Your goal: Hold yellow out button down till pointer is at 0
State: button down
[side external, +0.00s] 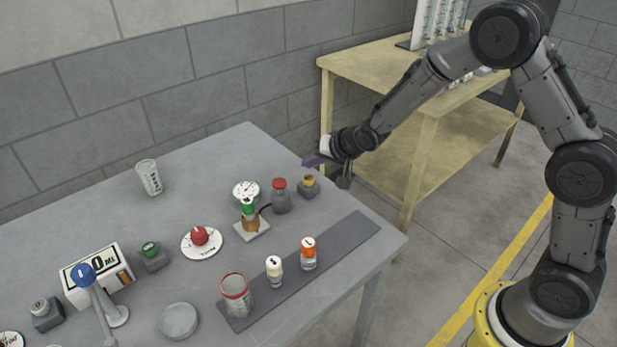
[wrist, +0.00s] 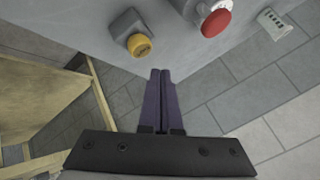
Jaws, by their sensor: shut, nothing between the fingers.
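The yellow button (side external: 309,180) sits on a small grey block near the table's far right edge. In the wrist view the yellow button (wrist: 139,46) lies just ahead and left of my fingertips. My gripper (side external: 311,161) is shut and empty, above and close to the button, with a visible gap. In the wrist view its two purple fingers (wrist: 161,75) lie together. A round white dial with red marks (side external: 246,188) stands left of the button; its pointer reading is too small to tell. Part of a white dial also shows in the wrist view, behind the red cap.
A wooden bench (side external: 420,130) stands behind.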

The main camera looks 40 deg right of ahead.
aim_at(311, 180)
jog(key=shift+f, duration=0.8)
dwell(1.5)
jog(key=shift+f, duration=0.4)
jog(key=shift+f, duration=0.55)
dwell(2.3)
jog(key=shift+r, duration=0.15)
dwell(0.9)
jog(key=shift+r, duration=0.8)
jog(key=shift+r, duration=0.1)
jog(key=shift+r, duration=2.45)
